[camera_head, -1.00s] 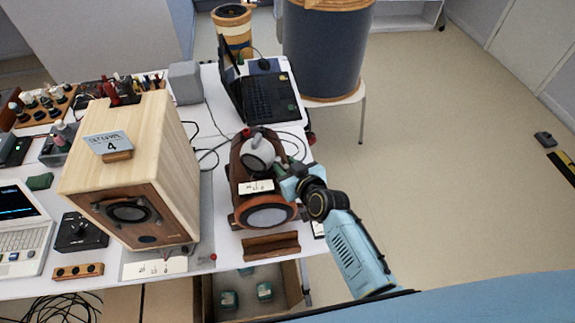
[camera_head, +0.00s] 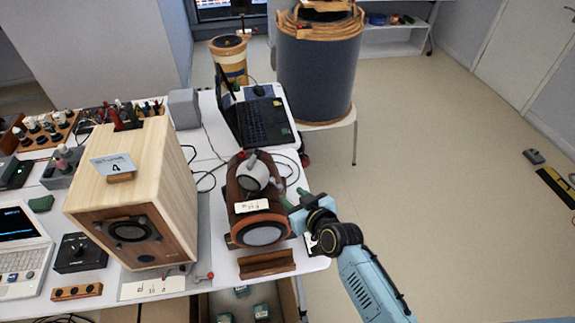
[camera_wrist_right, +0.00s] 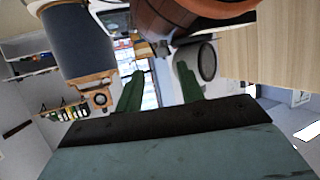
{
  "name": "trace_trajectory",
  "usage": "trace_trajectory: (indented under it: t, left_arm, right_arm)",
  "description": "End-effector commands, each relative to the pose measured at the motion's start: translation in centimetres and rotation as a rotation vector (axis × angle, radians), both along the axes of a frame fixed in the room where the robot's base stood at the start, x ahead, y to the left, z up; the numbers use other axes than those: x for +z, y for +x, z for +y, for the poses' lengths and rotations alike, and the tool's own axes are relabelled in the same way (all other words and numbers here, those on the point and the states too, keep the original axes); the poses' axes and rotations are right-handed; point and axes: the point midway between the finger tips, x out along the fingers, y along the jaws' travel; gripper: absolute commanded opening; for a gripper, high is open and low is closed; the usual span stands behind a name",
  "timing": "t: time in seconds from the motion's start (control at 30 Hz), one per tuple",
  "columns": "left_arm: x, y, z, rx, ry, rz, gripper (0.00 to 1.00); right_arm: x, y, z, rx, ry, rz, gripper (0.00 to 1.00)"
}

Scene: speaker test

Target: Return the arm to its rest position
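My right arm (camera_head: 372,283) comes in from the lower right in the head view. Its gripper (camera_head: 287,198) is at the right side of the round brown speaker (camera_head: 262,214), above the table's right edge. Whether it touches the speaker cannot be told in the head view. In the right wrist view, the two green fingers (camera_wrist_right: 157,80) stand apart with nothing held between them. My left gripper does not show.
A wooden box speaker (camera_head: 180,190) with a "4" card stands on the white table (camera_head: 222,262), left of the round speaker. A black laptop (camera_head: 262,122) is behind. A big grey drum (camera_head: 318,80) stands back right. The floor (camera_head: 440,170) at right is mostly clear.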

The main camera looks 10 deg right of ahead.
Motion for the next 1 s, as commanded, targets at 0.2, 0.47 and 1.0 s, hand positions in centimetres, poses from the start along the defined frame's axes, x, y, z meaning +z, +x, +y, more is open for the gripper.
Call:
trace_trajectory:
  t: [0.2, 0.47, 1.0]
  left_arm:
    - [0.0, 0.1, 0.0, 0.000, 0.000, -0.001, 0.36]
    - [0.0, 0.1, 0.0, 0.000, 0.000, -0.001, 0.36]
    - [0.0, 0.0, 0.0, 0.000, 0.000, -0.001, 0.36]
  right_arm:
    - [-0.1, -0.2, -0.1, 0.002, -0.001, 0.008, 0.38]
    - [-0.3, -7.0, -2.0, 0.047, -0.053, 0.225, 0.38]
    - [3.2, -23.2, -9.5, -0.104, -0.214, 0.714, 0.38]
